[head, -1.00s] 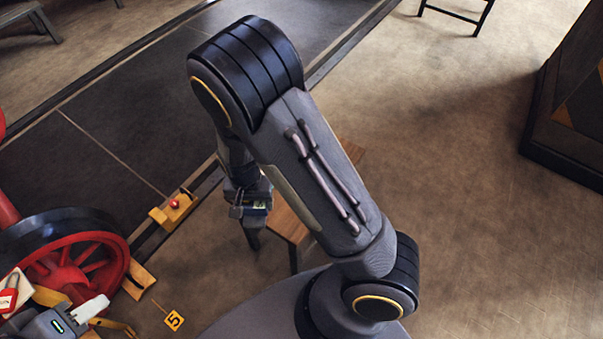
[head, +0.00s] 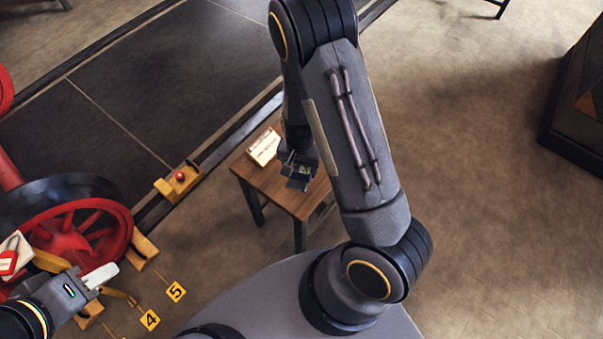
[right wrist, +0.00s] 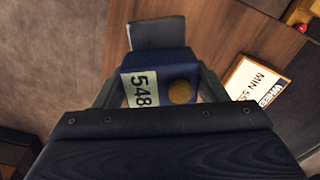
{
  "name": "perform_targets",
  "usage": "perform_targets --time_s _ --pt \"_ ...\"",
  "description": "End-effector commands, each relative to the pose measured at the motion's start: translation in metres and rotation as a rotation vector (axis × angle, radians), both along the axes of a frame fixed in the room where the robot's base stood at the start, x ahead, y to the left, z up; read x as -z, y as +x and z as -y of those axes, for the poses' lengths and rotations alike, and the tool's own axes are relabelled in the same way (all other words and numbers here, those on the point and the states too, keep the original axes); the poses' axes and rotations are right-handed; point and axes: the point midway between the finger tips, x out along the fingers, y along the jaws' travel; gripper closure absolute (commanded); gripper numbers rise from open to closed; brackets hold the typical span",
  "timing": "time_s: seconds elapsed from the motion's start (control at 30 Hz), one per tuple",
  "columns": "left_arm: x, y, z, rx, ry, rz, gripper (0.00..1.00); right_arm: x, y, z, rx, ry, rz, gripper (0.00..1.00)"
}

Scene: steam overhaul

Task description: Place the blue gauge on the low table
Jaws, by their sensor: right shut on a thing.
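The blue gauge (right wrist: 163,68) has a pale "548" label and a round gold spot. My right gripper (head: 299,178) is shut on it; in the right wrist view its two fingers (right wrist: 158,92) are on either side of the gauge. The low table (head: 272,191) is a small wooden table with dark legs. The right gripper and gauge appear over its top, and the wood (right wrist: 225,35) shows behind the gauge in the right wrist view. I cannot tell the gap. My left gripper (head: 95,279) is at the lower left, beside the red wheel; its jaw opening is unclear.
A white card (head: 264,147) with print stands on the table's far left part; it also shows in the right wrist view (right wrist: 258,88). A yellow block with a red button (head: 180,177) is left of the table. A dark cabinet (head: 580,120) stands at right.

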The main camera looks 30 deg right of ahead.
Motion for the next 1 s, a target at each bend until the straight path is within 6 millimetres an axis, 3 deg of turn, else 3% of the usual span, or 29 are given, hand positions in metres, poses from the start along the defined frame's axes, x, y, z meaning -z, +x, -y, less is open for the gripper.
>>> perform_targets --time_s 0.3,0.7,0.73,0.87,1.0 --pt "0.009 0.000 0.000 0.000 0.000 0.000 0.64 0.035 0.000 0.006 0.002 -0.001 -0.002 0.70" --pt "0.012 0.000 0.000 0.000 0.000 0.000 0.64 0.041 0.001 0.006 0.000 0.000 0.000 0.70" --pt "0.011 0.000 0.000 0.000 0.000 0.000 0.64 0.041 0.000 0.006 0.000 0.000 0.000 0.32" --pt "0.011 0.000 0.000 0.000 0.000 0.000 0.64 0.040 0.000 0.006 0.000 0.000 0.000 0.15" --pt "0.011 0.000 0.000 0.000 0.000 0.000 0.64 0.040 0.000 0.006 0.000 0.000 0.000 0.13"
